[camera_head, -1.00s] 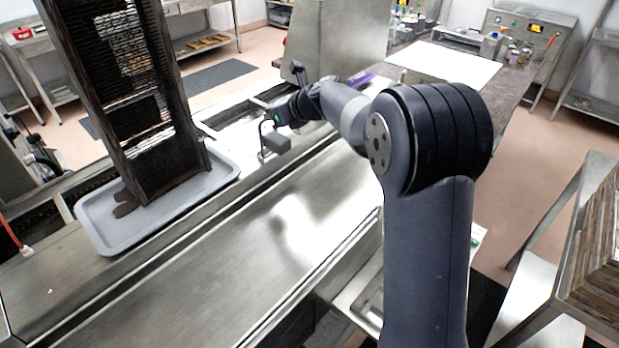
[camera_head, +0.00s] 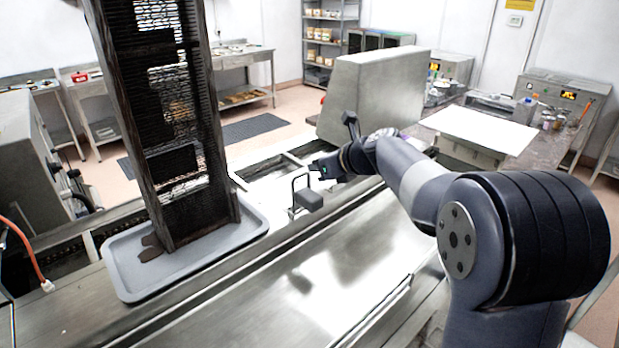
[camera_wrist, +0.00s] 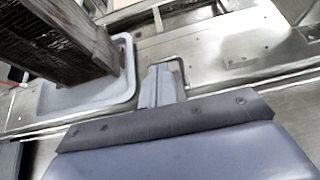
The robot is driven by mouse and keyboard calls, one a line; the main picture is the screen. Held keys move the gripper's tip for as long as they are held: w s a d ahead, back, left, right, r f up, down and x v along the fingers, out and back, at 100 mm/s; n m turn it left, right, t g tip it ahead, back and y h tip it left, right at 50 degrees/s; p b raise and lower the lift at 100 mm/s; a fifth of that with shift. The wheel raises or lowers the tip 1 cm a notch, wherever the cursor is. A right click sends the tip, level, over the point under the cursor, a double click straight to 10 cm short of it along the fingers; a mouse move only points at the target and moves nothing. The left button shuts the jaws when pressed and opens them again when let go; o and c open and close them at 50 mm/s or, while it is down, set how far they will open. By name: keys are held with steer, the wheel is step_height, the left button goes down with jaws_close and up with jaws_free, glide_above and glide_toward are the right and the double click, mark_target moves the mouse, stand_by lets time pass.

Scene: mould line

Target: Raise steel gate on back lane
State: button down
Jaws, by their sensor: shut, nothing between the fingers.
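A small bent-wire loop handle (camera_head: 295,182) with a dark block (camera_head: 311,200) stands on the back lane, right of the tray. I take it to be on the steel gate; the gate's plate itself is not clearly made out. My gripper (camera_head: 322,168) is shut and empty, just above and right of the loop in the head view. In the wrist view my gripper's grey fingers (camera_wrist: 158,86) point down toward the lane, with a thin loop shape around their tip. I cannot tell whether they touch it.
A tall dark slatted rack (camera_head: 175,130) stands in a grey tray (camera_head: 125,285) on the lane to the left. It also shows in the wrist view (camera_wrist: 55,40). A grey machine housing (camera_head: 370,95) stands behind my arm. The front steel lane (camera_head: 330,260) is clear.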

steer(key=v, duration=0.4)
steer(key=b+v, duration=0.1)
steer(key=shift+s+d, duration=0.3)
steer(key=shift+d, duration=0.15)
steer(key=shift+f, duration=0.1)
steer(key=p, duration=0.3)
glide_above(304, 190)
step_height(304, 190, down, 6)
steer(key=shift+r, duration=0.1)
steer(key=shift+s, duration=0.1)
